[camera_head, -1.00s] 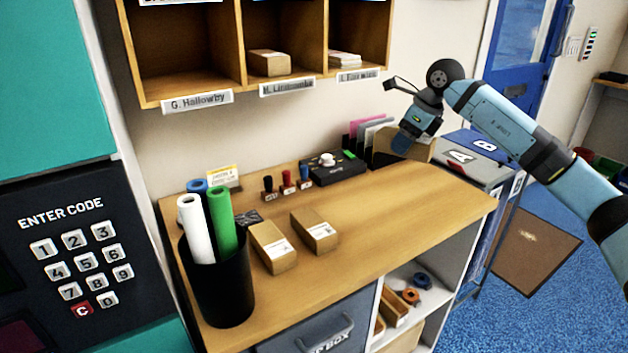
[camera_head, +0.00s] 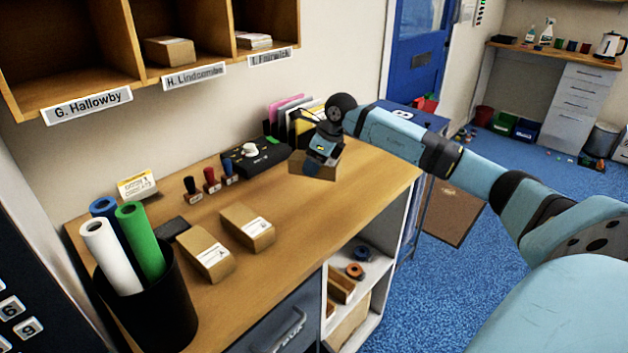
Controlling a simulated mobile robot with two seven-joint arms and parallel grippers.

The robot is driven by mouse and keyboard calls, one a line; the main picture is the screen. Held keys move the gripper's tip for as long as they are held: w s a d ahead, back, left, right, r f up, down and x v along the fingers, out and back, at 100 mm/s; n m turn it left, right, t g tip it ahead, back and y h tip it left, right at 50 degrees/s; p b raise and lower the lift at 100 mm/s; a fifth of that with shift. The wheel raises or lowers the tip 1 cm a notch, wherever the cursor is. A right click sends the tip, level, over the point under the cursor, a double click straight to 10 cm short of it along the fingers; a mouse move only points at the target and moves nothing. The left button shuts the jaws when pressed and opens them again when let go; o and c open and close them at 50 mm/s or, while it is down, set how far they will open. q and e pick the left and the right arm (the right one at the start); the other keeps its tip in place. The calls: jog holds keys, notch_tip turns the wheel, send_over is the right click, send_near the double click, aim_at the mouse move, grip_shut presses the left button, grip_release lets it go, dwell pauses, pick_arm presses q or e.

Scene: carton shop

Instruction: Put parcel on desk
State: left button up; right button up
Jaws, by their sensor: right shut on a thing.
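The desk (camera_head: 300,215) has a wooden top. My right gripper (camera_head: 320,160) is shut on a brown cardboard parcel (camera_head: 316,180) over the back right part of the desk. The gripper covers part of the parcel's top, and I cannot tell whether its underside touches the desk. Two other small parcels lie on the desk: a left one (camera_head: 206,252) and a right one (camera_head: 247,228), each with a white label. My left gripper is not in view.
A black bin with paper rolls (camera_head: 155,305) stands at the desk's front left. Stamps (camera_head: 211,180), a black device (camera_head: 255,155) and a file rack (camera_head: 292,120) line the back. Pigeonholes (camera_head: 110,60) hang above. Bare desktop lies right of the two parcels.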

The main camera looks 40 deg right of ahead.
aim_at(333, 161)
jog(key=shift+f, duration=2.6)
jog(key=shift+f, duration=0.2)
jog(key=o, duration=1)
jog(key=shift+o, duration=0.2)
jog(key=shift+r, duration=0.15)
jog(key=v, duration=1.2)
